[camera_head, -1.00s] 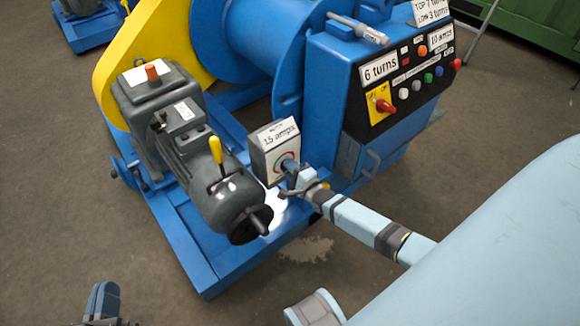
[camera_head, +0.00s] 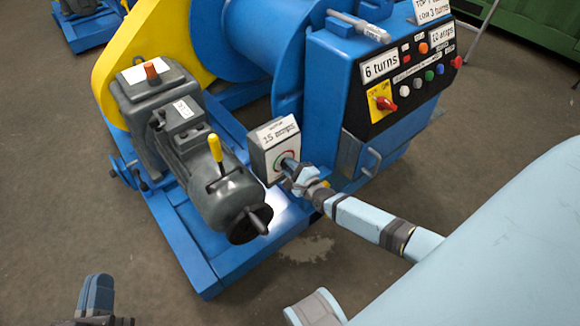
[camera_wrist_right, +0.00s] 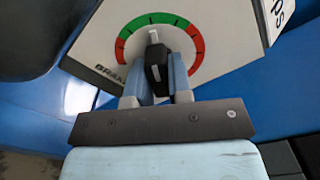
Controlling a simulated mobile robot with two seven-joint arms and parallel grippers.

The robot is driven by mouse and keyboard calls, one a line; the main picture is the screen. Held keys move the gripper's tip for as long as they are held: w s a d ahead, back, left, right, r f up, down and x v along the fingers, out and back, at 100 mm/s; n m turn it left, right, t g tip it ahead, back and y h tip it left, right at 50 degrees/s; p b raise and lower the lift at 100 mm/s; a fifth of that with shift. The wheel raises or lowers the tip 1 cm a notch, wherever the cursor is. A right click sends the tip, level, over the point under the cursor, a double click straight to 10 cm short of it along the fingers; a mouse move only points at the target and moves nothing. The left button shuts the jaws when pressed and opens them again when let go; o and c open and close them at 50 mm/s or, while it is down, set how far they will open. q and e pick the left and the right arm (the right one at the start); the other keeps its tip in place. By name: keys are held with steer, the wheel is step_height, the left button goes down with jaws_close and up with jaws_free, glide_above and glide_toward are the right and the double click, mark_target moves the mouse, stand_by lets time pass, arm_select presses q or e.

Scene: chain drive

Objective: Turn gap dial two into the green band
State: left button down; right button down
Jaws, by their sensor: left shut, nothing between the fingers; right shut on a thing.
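The dial is on the face of a small grey box (camera_head: 266,155) with a "15 amps" label, beside the motor. In the right wrist view its white face (camera_wrist_right: 225,28) has a curved scale with green along the top and red at both sides. My right gripper (camera_wrist_right: 155,85) is shut on the dial's black knob (camera_wrist_right: 153,68), one finger on each side. The knob's white pointer mark (camera_wrist_right: 154,36) points up toward the green part of the scale. In the head view the right gripper (camera_head: 292,170) hides part of the dial. My left gripper (camera_head: 98,293) is shut and empty at lower left.
A grey motor (camera_head: 222,190) with a yellow lever (camera_head: 215,148) stands left of the dial box. A blue control cabinet (camera_head: 327,95) with buttons and a red switch (camera_head: 386,103) stands right of it. The floor in front is clear.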

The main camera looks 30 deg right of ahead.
steer(key=c, duration=1)
jaws_free()
steer(key=shift+c, duration=0.2)
arm_select(q)
step_height(320, 180, down, 6)
steer(key=a+g+y+p, duration=0.2)
steer(key=p, duration=0.1)
steer(key=shift+s+g, duration=0.2)
steer(key=shift+g, duration=0.1)
arm_select(e)
steer(key=s+d, duration=0.1)
steer(key=s, duration=1.2)
steer(key=shift+s, duration=0.4)
arm_select(q)
steer(key=shift+a+r, duration=0.1)
steer(key=shift+r, duration=0.15)
arm_select(e)
steer(key=shift+s, duration=0.1)
